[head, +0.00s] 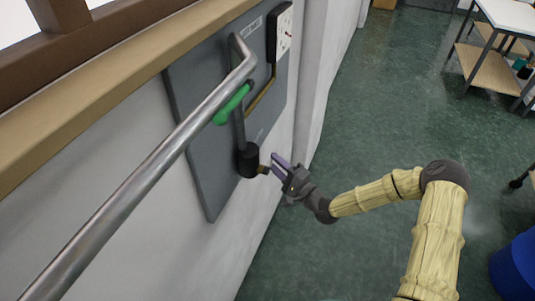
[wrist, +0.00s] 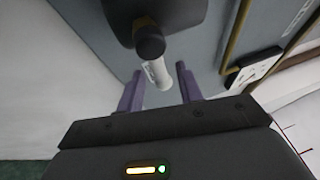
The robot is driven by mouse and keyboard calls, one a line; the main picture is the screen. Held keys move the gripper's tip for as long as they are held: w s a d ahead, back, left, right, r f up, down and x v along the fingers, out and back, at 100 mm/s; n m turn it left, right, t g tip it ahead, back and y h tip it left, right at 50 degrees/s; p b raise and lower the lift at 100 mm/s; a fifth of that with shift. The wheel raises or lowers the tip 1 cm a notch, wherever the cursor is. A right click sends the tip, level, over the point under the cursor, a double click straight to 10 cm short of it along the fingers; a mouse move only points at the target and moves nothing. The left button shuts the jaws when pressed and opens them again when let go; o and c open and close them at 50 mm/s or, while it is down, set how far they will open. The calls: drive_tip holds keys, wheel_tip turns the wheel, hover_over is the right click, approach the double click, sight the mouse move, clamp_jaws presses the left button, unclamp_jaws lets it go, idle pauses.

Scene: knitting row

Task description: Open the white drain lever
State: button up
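The white drain lever (wrist: 157,72) shows in the wrist view as a short white cylinder with faint marks on it. It sticks out from a dark round fitting below the black valve body (wrist: 165,18). My gripper (wrist: 160,80) is open, with one purple finger on each side of the lever's free end. I see gaps between the lever and both fingers; how deep it sits between them is hard to tell. In the head view, my gripper (head: 279,165) is beside the black body (head: 248,160) at the pipe's lower end. The white lever cannot be made out there.
A grey panel (head: 200,150) on the wall carries a pipe with a green handle (head: 232,104) and a white box (head: 283,30). A long metal rail (head: 130,190) runs along the wall. A blue bin (head: 515,268) stands at right. The green floor (head: 360,110) is largely clear.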

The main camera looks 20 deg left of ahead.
drive_tip(key=x, duration=0.4)
drive_tip(key=shift+a+p, duration=0.1)
drive_tip(key=shift+p, duration=0.2)
clamp_jaws()
